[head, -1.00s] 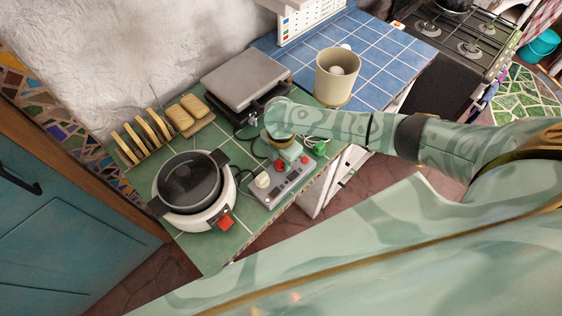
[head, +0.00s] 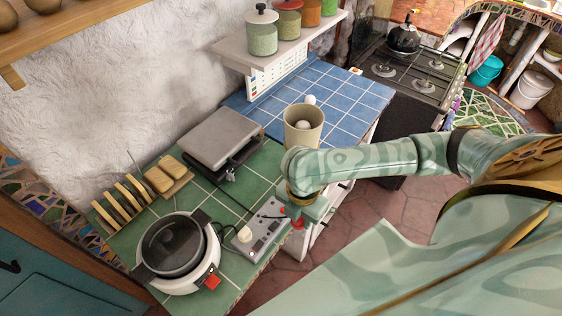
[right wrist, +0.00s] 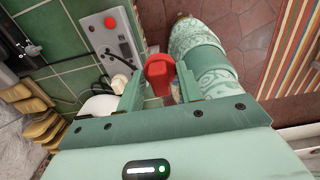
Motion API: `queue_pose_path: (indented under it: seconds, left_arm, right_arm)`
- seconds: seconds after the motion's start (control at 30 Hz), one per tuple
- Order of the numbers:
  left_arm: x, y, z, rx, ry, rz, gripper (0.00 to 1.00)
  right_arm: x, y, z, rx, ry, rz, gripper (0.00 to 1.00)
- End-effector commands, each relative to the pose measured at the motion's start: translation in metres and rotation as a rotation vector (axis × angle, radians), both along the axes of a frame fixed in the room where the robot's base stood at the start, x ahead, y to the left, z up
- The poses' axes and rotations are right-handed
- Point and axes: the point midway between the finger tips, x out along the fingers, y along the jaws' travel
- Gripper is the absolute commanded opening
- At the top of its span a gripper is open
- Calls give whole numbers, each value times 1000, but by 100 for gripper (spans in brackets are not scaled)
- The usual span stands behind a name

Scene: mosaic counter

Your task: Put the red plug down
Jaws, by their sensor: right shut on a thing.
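The red plug (right wrist: 159,70) is between the fingers of my right gripper (right wrist: 160,88) in the right wrist view. My right gripper (head: 306,212) is shut on it, and the plug shows as a small red patch in the head view (head: 298,223). The grey power strip (head: 262,240) lies on the green-tiled counter; the plug is beside it, by the counter's front edge. The strip also shows in the right wrist view (right wrist: 108,42), left of the plug. Whether the plug touches the counter cannot be told. My left gripper is not in view.
A white plug (head: 244,234) sits at the strip's near end. A white cooker (head: 179,254) stands left, a grey press grill (head: 212,138) behind, and a beige canister (head: 301,128) on blue tiles. A toast rack (head: 122,198) stands by the wall. Beyond the front edge is floor.

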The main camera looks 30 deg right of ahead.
Motion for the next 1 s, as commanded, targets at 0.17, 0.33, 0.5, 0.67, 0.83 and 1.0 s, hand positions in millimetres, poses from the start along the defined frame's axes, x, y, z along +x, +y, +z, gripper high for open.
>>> queue_pose_path:
  seconds: [0.17, 0.33, 0.5, 0.67, 0.83, 1.0]
  left_arm:
    - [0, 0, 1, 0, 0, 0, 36]
    - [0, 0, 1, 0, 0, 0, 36]
    - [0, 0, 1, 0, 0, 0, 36]
    - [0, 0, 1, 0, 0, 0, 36]
    - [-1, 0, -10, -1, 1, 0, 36]
    - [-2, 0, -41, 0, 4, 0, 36]
  right_arm:
    - [-12, -4, 5, 0, 1, 0, 13]
    - [-12, -4, 5, 1, 0, 0, 13]
    - [-12, -4, 5, 0, 0, 0, 13]
    - [-11, -4, 5, 0, 0, 0, 13]
    - [4, -1, 4, 0, -5, 4, 13]
    - [38, 24, 0, 3, -9, 52, 13]
